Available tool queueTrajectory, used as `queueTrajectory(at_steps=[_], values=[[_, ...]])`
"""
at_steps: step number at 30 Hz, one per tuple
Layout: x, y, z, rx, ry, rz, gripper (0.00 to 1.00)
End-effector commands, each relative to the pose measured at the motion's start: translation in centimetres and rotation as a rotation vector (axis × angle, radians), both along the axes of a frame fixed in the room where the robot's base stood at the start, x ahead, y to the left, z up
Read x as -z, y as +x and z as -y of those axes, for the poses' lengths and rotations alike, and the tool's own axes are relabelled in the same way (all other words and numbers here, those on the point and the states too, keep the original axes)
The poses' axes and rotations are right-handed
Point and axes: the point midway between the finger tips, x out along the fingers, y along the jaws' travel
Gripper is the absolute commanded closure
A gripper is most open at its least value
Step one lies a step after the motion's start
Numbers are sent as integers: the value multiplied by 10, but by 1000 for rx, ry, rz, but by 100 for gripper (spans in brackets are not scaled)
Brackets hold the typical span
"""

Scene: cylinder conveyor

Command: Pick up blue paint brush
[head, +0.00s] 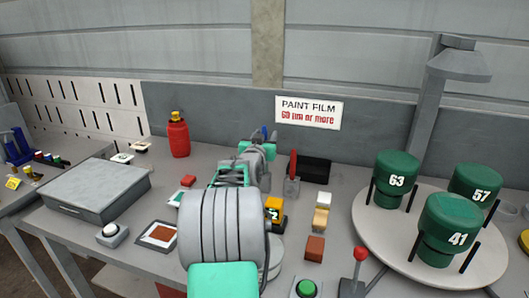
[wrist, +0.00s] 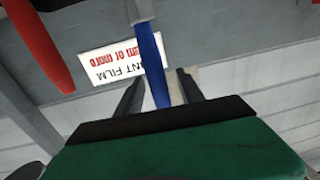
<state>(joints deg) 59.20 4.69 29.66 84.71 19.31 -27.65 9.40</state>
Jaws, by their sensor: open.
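The blue paint brush (wrist: 151,62) appears in the wrist view with its handle running down between the two dark fingers of my gripper (wrist: 160,85). A pale band shows near the top of that view, and the bristles are out of sight. My gripper is open; I cannot tell whether either finger touches the handle. In the head view a small bit of the blue brush (head: 264,131) shows behind my arm. My arm hides the rest of it and most of the fingers.
A red brush (wrist: 36,45) stands close by; it also shows in the head view (head: 293,164), beside a black box (head: 315,170). A red bottle (head: 178,138) stands left. Green cylinders (head: 396,172) stand on a round table (head: 375,232) at right. The wall sign (head: 309,112) is behind.

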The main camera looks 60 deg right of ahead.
Motion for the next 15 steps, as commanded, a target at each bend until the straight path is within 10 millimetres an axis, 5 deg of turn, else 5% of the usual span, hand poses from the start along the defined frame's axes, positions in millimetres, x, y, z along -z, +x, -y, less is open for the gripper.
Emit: queueTrajectory(at_steps=[10, 15], values=[[-1, 4, 15, -1, -1, 0, 56], [-1, 4, 15, -1, -1, 0, 70]])
